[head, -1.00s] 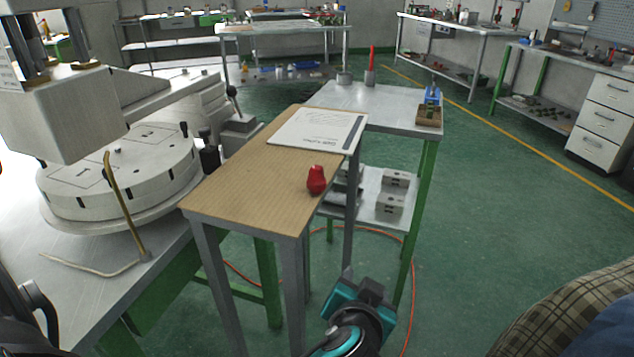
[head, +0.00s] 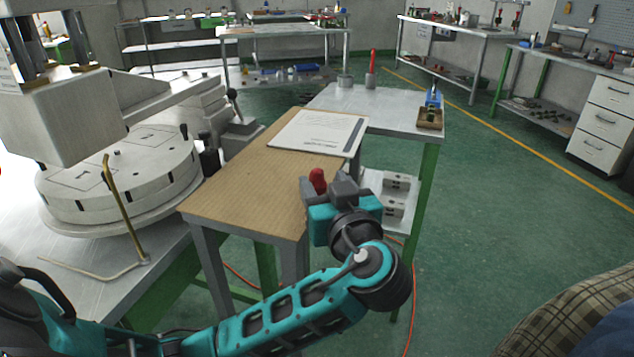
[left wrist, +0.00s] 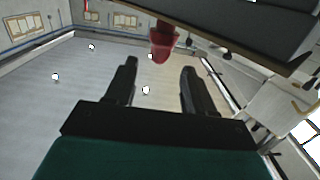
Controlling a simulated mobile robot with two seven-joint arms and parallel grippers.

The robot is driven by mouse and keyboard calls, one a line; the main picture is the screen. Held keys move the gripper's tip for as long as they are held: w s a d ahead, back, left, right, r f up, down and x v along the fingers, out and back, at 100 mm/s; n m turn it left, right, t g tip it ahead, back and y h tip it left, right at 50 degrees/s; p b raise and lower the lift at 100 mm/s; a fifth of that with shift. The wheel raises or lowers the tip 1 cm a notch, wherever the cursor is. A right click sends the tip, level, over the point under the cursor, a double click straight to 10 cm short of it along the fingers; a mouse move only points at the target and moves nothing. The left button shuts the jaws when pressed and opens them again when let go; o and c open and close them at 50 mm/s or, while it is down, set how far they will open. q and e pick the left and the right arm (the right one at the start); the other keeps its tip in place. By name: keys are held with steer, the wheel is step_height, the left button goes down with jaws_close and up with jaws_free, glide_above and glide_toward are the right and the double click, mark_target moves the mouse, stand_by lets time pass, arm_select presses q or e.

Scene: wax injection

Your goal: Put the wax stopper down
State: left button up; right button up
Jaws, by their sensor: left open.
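The red wax stopper (head: 318,176) is at the right edge of the narrow wooden table (head: 235,190). Its lower part is hidden behind my left gripper (head: 326,187) in the head view. The left gripper is right in front of the stopper, with its arm coming in from the left below the table. In the left wrist view the two fingers (left wrist: 160,70) are spread apart, with nothing between them. There the stopper (left wrist: 163,42) shows just beyond the fingertips, between their lines. My right gripper is not in view.
A white sheet (head: 318,131) lies at the table's far end. A metal side table (head: 385,108) with a small blue-and-brown item (head: 431,111) adjoins it. A round white machine (head: 118,180) and a bent brass rod (head: 122,215) stand at left. The near wooden tabletop is clear.

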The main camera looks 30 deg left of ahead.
mark_target(317, 170)
arm_select(q)
steer(key=x, duration=0.5)
steer(key=shift+w+a, duration=0.1)
steer(key=shift+w, duration=0.05)
jaws_close()
stand_by(0.4)
